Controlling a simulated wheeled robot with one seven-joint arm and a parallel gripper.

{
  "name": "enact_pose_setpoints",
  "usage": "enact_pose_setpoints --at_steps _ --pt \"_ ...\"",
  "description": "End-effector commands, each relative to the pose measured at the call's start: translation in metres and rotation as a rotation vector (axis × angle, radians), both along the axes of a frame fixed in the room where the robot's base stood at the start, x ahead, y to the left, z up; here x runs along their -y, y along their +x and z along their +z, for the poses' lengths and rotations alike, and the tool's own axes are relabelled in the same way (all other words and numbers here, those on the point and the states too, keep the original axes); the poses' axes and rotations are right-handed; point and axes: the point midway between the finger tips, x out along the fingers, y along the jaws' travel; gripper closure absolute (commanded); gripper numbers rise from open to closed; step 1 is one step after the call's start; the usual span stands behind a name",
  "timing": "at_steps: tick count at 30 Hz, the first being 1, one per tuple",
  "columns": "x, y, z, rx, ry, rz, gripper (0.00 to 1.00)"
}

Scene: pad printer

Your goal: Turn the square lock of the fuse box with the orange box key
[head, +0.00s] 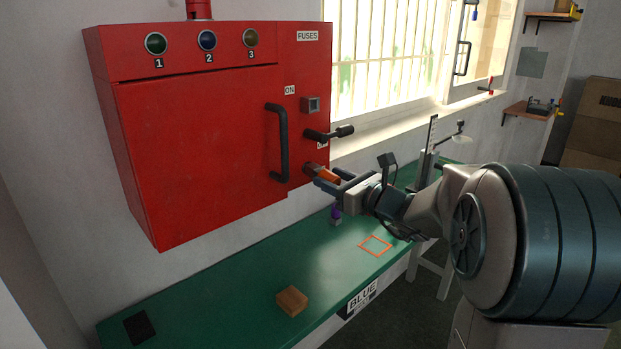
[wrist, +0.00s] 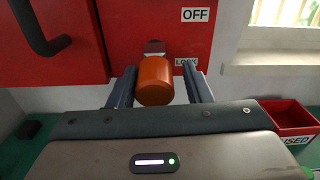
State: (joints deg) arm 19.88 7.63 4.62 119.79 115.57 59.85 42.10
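The orange box key (head: 327,175) sticks out from the lower right of the red fuse box (head: 200,150), at the square lock beside the LOCK label. In the wrist view the key's round orange handle (wrist: 156,82) points toward me, with a grey piece (wrist: 154,48) behind it at the box face. The lock itself is mostly hidden by the key. My gripper (head: 333,180) is at the key. In the wrist view its two fingers (wrist: 160,88) stand on either side of the handle, with a visible gap at least on the right, so it looks open.
A black door handle (head: 279,142) and a black lever (head: 328,133) stick out near my gripper. Below is a green bench (head: 230,285) with a brown block (head: 292,301) and an orange square outline (head: 375,246). A red bin (wrist: 290,120) stands at the right.

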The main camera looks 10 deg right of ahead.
Motion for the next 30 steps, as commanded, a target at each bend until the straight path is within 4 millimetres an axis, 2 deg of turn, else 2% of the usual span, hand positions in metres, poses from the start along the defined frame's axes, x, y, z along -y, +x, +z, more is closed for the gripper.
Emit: enact_pose_setpoints --at_steps 1,3,5,18,30 --pt "0.0 0.0 0.0004 -0.001 0.001 0.0 0.66" --pt "0.0 0.0 0.0004 -0.001 0.002 0.0 0.85" --pt "0.0005 0.0001 0.0003 -0.002 0.002 -0.001 1.0" --pt "0.0043 0.0019 0.0017 -0.009 0.013 -0.011 1.0" --pt "0.0053 0.002 0.0026 -0.17 0.236 -0.016 1.0"
